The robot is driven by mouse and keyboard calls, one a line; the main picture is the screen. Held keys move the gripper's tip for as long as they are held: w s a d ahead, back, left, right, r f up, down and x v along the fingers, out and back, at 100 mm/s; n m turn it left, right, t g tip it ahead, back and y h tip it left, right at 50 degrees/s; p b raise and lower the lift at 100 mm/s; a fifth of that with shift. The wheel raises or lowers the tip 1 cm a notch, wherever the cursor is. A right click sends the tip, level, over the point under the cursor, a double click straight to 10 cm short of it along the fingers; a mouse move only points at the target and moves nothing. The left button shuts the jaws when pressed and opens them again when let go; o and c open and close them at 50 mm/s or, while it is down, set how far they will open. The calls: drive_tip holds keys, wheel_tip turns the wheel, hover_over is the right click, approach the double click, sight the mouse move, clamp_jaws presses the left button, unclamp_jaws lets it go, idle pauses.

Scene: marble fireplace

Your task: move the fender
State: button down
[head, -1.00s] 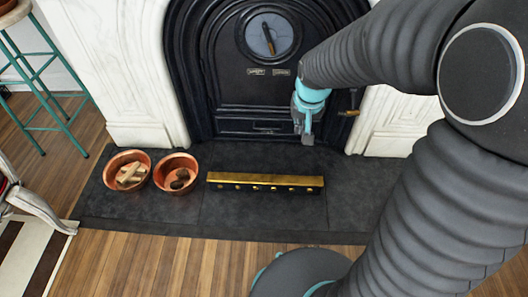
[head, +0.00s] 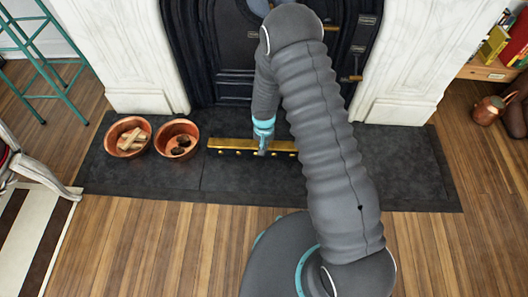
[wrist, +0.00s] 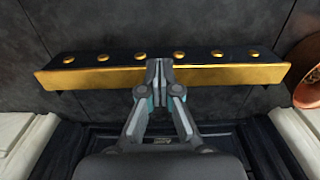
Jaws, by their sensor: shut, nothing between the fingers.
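The fender (head: 226,144) is a long low brass bar with a dark face and a row of round brass knobs. It lies on the dark hearth slab in front of the fireplace. My arm hides its right end in the head view. The whole fender (wrist: 225,75) shows in the wrist view, running across the picture. My gripper (head: 262,153) is at the fender, near its middle. In the wrist view, my gripper (wrist: 158,66) is shut and empty, its fingertips overlapping the brass strip. I cannot tell whether they touch it.
Two copper bowls, one with wood pieces (head: 128,137) and one with dark lumps (head: 176,140), stand on the hearth left of the fender. The black fireplace (head: 215,60) is behind, between white marble sides. Bare hearth (head: 400,165) lies to the right; open wooden floor lies in front.

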wheel_tip(320, 180, down, 10)
drive_tip(key=shift+s+f, duration=0.1)
drive_tip(key=w, duration=0.3)
drive_tip(key=shift+f, duration=0.25)
drive_tip(key=shift+w, duration=0.55)
